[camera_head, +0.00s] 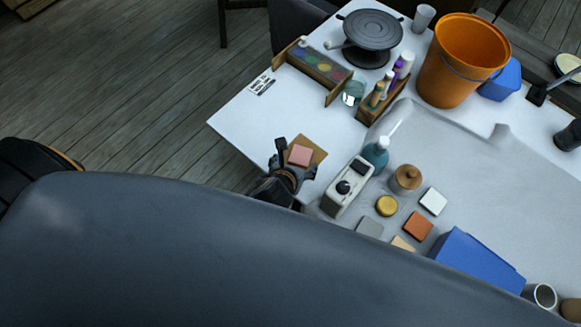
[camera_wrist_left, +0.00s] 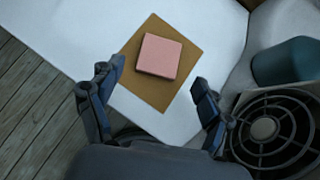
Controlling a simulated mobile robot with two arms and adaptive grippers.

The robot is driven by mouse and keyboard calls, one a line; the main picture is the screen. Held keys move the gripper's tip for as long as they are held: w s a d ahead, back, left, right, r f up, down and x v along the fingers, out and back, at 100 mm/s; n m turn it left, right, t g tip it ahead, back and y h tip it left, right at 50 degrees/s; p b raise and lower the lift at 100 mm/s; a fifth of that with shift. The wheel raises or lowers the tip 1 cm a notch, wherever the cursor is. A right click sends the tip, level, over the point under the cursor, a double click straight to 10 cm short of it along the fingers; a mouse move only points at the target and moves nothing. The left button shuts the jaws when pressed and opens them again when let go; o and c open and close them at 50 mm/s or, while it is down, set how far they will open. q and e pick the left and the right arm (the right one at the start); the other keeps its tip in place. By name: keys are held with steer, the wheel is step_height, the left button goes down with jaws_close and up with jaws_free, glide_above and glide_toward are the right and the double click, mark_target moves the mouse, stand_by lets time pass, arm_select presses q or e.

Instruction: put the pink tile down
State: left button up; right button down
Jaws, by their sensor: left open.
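The pink tile (camera_head: 300,155) lies on a brown square mat (camera_head: 318,152) at the near left corner of the white table (camera_head: 240,122). In the left wrist view the pink tile (camera_wrist_left: 159,56) lies flat on the brown mat (camera_wrist_left: 150,95), turned slightly against it. My left gripper (camera_head: 291,157) is open and empty. In the left wrist view its fingers (camera_wrist_left: 158,82) stand apart on either side of the mat's near part, with the tile beyond them and apart from both. My right gripper is in neither view.
A white device with a black knob (camera_head: 347,187) and a teal bottle (camera_head: 376,153) stand right of the mat. Several loose tiles, one orange (camera_head: 418,226), and a blue box (camera_head: 465,262) lie further right. The table left of the wooden paint tray (camera_head: 318,68) is mostly clear.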

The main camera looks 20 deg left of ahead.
arm_select(q)
steer(key=v, duration=0.7)
steer(key=shift+s+r, duration=0.1)
steer(key=shift+s, duration=0.05)
